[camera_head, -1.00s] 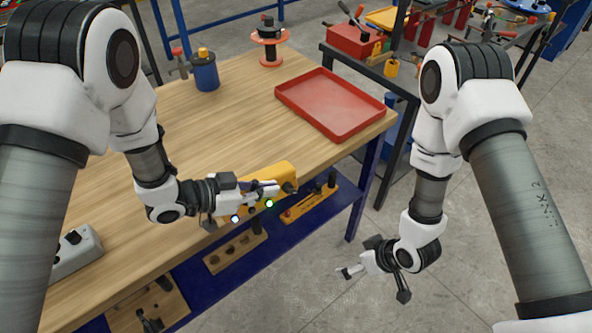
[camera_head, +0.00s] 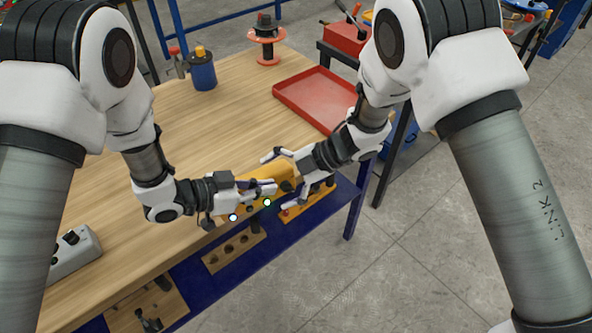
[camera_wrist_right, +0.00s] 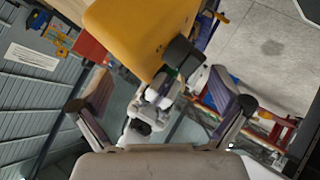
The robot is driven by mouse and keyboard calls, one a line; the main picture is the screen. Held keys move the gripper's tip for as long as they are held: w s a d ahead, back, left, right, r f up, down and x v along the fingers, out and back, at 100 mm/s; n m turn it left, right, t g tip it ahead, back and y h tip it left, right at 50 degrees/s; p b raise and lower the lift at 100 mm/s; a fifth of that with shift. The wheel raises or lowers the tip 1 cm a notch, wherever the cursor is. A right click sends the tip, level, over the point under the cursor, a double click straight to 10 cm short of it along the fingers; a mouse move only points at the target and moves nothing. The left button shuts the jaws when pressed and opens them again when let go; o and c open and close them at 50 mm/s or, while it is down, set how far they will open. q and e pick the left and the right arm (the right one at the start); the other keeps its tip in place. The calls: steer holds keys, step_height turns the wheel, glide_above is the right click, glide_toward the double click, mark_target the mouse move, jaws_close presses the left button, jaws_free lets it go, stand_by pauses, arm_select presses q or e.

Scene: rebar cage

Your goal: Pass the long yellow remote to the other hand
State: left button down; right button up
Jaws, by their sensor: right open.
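A red tray (camera_head: 318,95) lies on the wooden table (camera_head: 190,125) behind my right forearm. A blue canister (camera_head: 202,73) and an orange spool (camera_head: 266,42) stand at the back. A grey box (camera_head: 75,255) sits at left. A lower shelf holds wooden blocks.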

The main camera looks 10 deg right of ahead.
steer(key=x, duration=0.5)
steer(key=c, duration=1.2)
arm_select(q)
steer(key=c, duration=1.2)
jaws_free()
steer(key=shift+c, duration=0.2)
arm_select(e)
steer(key=shift+s, duration=0.1)
steer(key=shift+c, duration=0.8)
arm_select(q)
steer(key=shift+w, duration=0.1)
